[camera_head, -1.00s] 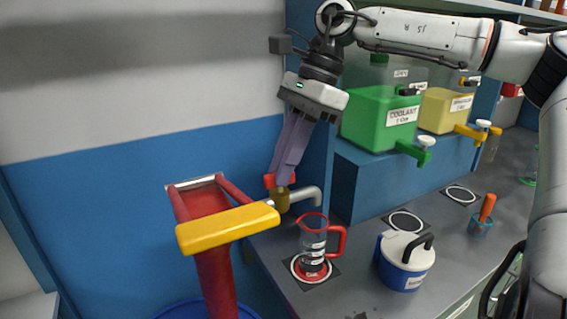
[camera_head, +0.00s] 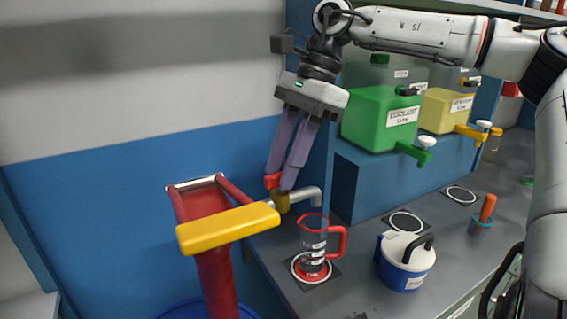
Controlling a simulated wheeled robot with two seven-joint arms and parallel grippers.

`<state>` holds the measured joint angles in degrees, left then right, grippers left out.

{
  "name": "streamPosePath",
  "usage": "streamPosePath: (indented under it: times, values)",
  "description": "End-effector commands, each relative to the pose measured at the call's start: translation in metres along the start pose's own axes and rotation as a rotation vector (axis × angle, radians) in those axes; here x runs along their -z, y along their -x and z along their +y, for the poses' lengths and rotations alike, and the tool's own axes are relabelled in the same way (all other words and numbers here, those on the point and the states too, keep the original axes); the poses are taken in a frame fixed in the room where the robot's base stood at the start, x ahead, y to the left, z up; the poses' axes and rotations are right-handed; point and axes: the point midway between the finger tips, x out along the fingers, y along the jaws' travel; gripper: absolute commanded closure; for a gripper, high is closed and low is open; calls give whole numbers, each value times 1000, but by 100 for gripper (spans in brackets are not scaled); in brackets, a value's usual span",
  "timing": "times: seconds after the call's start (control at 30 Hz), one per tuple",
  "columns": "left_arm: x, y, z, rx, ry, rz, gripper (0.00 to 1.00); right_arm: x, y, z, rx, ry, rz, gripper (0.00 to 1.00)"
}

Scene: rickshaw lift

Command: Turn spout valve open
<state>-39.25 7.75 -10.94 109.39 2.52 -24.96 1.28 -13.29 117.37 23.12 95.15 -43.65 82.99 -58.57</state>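A metal spout (camera_head: 306,195) with a brass valve body (camera_head: 281,203) sticks out above the counter, behind the yellow bar. A small red valve handle (camera_head: 272,181) sits on top of the brass body. My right gripper (camera_head: 279,183) comes down from above with its fingers spread apart; the fingertips are at the red handle, one finger close to its left side and the other to its right. Whether they touch it I cannot tell. A clear measuring jug (camera_head: 314,240) with a red rim and handle stands below the spout on a red pad. My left gripper is not in view.
A red frame with a yellow bar (camera_head: 228,228) stands left of the spout. A blue-and-white lidded jug (camera_head: 405,262) stands right of the measuring jug. Green (camera_head: 382,118) and yellow (camera_head: 446,110) tanks sit on a blue shelf behind. An orange-handled tool (camera_head: 487,208) stands in a cup.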

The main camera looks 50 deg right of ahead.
Motion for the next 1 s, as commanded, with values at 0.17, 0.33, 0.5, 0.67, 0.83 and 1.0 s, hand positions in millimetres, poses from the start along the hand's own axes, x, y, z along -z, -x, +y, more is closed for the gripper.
streamPosePath:
  times: [0.17,0.33,0.5,0.67,0.83,1.0]
  values:
    - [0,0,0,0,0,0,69,0,0,0,-1,-1,0,69]
    - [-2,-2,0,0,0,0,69,0,16,-1,3,-3,0,69]
    - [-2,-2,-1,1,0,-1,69,0,51,-1,4,-3,-1,69]
    - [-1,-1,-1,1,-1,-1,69,0,80,0,3,-2,-1,69]
    - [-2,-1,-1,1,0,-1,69,0,98,0,1,-1,0,69]
    - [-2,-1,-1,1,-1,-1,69,0,103,0,0,0,0,69]
